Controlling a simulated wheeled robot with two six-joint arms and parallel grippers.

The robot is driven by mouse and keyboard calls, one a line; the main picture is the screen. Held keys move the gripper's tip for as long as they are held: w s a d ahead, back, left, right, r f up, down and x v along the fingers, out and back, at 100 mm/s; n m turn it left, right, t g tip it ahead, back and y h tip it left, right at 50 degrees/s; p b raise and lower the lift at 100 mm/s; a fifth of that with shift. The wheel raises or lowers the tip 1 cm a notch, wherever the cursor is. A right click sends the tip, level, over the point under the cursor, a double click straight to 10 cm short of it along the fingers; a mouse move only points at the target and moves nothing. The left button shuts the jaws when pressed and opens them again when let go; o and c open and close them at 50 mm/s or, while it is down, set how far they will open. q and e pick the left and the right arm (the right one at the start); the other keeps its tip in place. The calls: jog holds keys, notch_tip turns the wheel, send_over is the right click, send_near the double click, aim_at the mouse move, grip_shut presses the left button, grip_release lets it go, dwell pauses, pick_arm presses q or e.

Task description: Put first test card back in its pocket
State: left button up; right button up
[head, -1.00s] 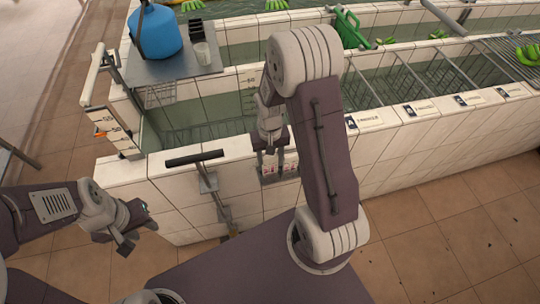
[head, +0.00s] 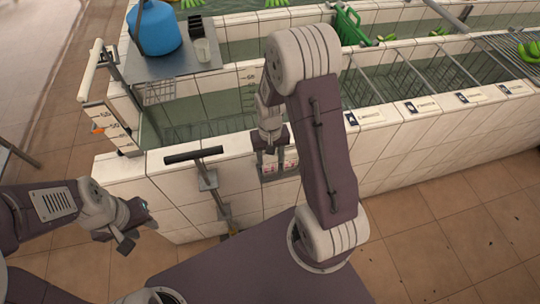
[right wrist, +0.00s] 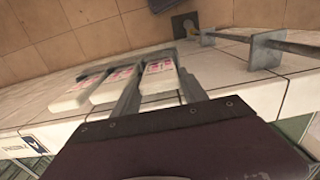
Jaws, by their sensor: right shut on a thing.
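Three white test cards with red print show in the right wrist view, side by side in a grey holder (right wrist: 122,66) on the tiled tank wall. My right gripper (right wrist: 158,76) is shut on the nearest one, the first test card (right wrist: 158,82), with one finger on each side. The other two cards, (right wrist: 114,87) and (right wrist: 76,97), are left of it. How deep the held card sits in its pocket is hidden. In the head view my right gripper (head: 270,150) is at the holder (head: 279,174) on the wall's front face. My left gripper (head: 133,233) looks open and empty, away from the cards.
A black-handled post (head: 194,156) stands against the wall left of the holder. Water-filled tiled tanks lie behind, with a blue jug (head: 155,35) on a metal shelf and a green watering can (head: 347,26). Labels line the wall top at right.

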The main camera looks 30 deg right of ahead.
jog(key=shift+f, duration=0.1)
jog(key=o, duration=1.4)
jog(key=shift+c, duration=0.2)
notch_tip(320, 180, up, 9)
jog(key=shift+r, duration=0.1)
